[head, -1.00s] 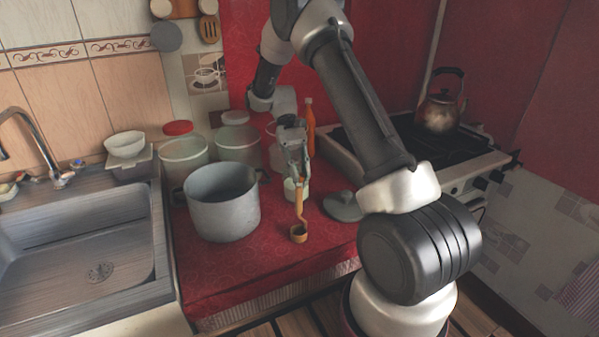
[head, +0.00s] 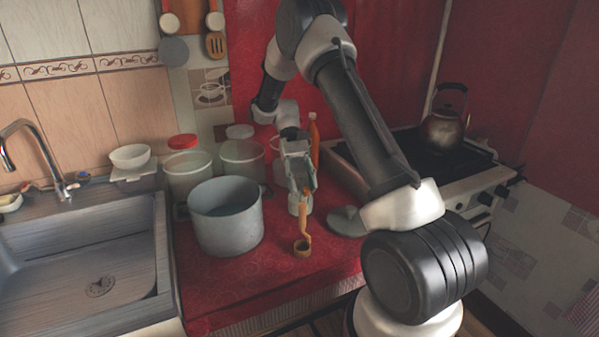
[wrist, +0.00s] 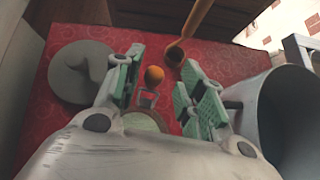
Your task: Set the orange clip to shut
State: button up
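The orange clip (wrist: 154,75) shows in the wrist view as a round orange knob on a thin wire loop. The loop sticks out from the near side of a small pale jar (wrist: 145,121); I cannot tell from it whether the clip is latched. In the head view the jar (head: 297,205) stands on the red counter below my gripper, and the clip is not clear there. My gripper (wrist: 162,88) is open, its green-padded fingers on either side of the knob with gaps to both. My gripper (head: 302,184) also shows in the head view.
A brown ladle (head: 303,225) appears upright just in front of the jar. A grey pot (head: 227,220) stands to the left, a grey lid (head: 345,221) lies to the right. Canisters (head: 188,170) and an orange bottle (head: 314,145) stand behind.

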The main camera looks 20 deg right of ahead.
jog(key=v, duration=1.1)
